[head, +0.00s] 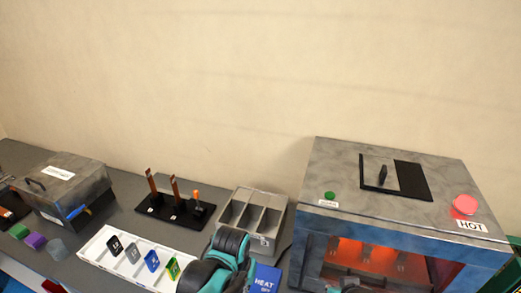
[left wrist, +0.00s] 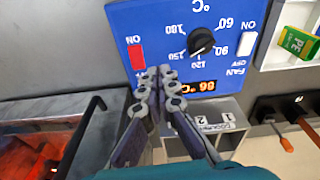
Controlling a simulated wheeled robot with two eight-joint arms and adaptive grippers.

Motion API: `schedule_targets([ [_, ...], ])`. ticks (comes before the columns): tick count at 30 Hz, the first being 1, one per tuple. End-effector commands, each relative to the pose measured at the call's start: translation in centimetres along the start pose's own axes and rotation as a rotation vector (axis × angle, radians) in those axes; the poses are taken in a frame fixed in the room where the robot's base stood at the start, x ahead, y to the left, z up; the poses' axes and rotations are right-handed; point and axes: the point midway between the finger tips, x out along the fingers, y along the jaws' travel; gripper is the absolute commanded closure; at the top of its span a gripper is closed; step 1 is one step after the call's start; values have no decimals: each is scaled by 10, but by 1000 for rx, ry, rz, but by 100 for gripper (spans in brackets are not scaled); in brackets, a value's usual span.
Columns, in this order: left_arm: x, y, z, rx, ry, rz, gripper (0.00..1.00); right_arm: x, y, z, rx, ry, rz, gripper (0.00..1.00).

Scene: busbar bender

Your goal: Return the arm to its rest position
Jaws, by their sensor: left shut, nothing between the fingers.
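My left gripper (head: 222,262) is a teal and black hand at the bottom middle of the head view, beside the blue control panel (head: 267,279). In the left wrist view its grey linked fingers (left wrist: 158,74) lie together, shut and empty. They appear in front of the blue panel (left wrist: 185,20), between its red switch (left wrist: 136,57) and black dial (left wrist: 201,41). The panel's display (left wrist: 194,87) is lit orange. I cannot tell from these frames whether the fingers touch it. A dark and teal part shows at the bottom edge near the oven; any right gripper fingers there are unclear.
A metal oven (head: 330,180) with a glowing orange inside stands at right. Left of it are a grey divided bin (head: 236,190), a black stand (head: 150,215) with copper bars, a white tray (head: 88,257) of coloured tags and a metal box (head: 92,176). The wall behind is bare.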

Motion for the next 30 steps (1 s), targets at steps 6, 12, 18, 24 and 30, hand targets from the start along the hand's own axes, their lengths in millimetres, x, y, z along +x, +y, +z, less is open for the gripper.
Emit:
schedule_targets([
  [6,-7,-58,34,-104,205,-23,100,36,0,26,0,0,0,100],
  [12,-7,-96,64,-177,369,-67,100,56,0,40,0,0,0,100],
  [18,-5,-112,80,-212,455,-99,100,65,0,47,0,0,0,100],
  [24,-6,-114,82,-216,466,-104,100,66,0,47,0,0,0,100],
  [30,-6,-114,82,-216,466,-104,100,66,0,47,0,0,0,100],
])
